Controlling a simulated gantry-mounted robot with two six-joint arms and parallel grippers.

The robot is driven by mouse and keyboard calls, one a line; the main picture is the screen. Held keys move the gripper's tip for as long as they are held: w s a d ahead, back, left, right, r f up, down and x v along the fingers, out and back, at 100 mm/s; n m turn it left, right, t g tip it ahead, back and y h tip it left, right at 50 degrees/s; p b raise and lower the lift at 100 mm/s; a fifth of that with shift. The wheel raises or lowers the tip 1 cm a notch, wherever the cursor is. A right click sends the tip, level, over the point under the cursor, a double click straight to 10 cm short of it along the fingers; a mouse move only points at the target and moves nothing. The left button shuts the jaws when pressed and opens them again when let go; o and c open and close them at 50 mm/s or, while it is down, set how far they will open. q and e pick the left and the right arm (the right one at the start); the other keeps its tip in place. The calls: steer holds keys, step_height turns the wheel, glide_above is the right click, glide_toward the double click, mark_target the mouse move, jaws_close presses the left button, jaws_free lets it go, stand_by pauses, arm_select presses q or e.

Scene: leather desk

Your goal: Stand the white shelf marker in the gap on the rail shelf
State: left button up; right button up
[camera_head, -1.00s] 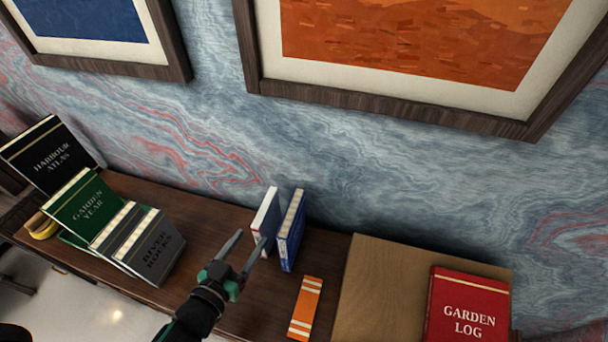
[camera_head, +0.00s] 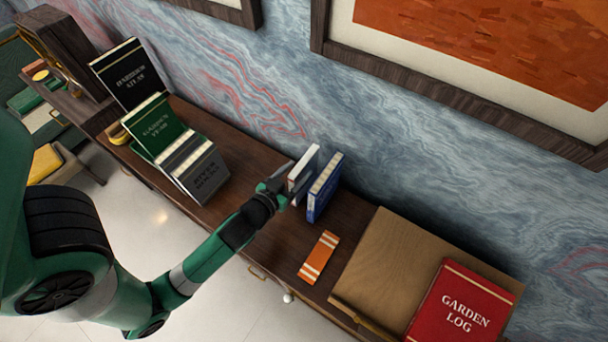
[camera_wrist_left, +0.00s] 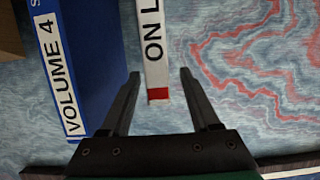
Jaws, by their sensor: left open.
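The white shelf marker (camera_head: 304,166) stands upright on the dark wooden top, just left of a blue book (camera_head: 325,188). In the left wrist view the marker (camera_wrist_left: 153,45) shows a white face with the letters "ON L" and a red band at its end. My left gripper (camera_head: 284,180) is at the marker's near left side. In the left wrist view its fingers (camera_wrist_left: 160,74) are open, one on each side of the marker's end, with a gap showing on the right. I cannot make out a gap on a rail shelf. My right gripper is not in view.
The blue book, labelled "VOLUME 4" (camera_wrist_left: 60,80), is close beside the left finger. An orange banded book (camera_head: 318,257) lies flat nearby. A red book (camera_head: 461,302) rests on a tan board (camera_head: 385,265). Dark, green and grey books (camera_head: 200,172) lean at left.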

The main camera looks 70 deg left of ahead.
mark_target(304, 165)
arm_select(q)
steer(key=x, duration=0.4)
steer(key=shift+d+r, duration=0.1)
steer(key=shift+r, duration=0.1)
jaws_close()
stand_by(1.1)
